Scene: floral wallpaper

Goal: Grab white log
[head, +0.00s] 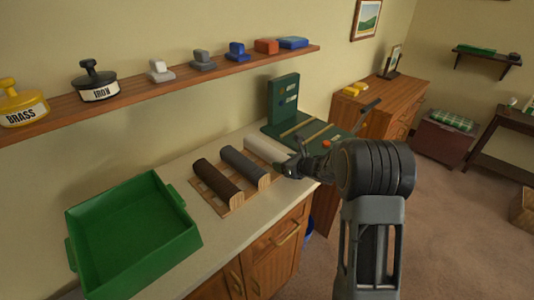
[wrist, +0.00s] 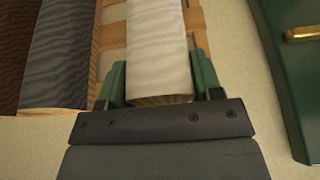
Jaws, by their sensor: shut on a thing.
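The white log (head: 263,148) lies on the wooden rack at the right end of a row of three logs. In the wrist view the white log (wrist: 157,50) runs away from me between the two green fingers. My gripper (head: 292,168) is at its near end. The gripper (wrist: 160,85) is shut on the log, one finger on each side. The log still appears to rest on the rack. A grey log (head: 245,164) and a dark brown log (head: 217,180) lie to its left.
A green tray (head: 131,236) stands on the counter (head: 188,172) at the left. A green stand (head: 287,97) with a flat base is just behind and right of the white log. A wall shelf (head: 140,88) holds weights and small coloured blocks.

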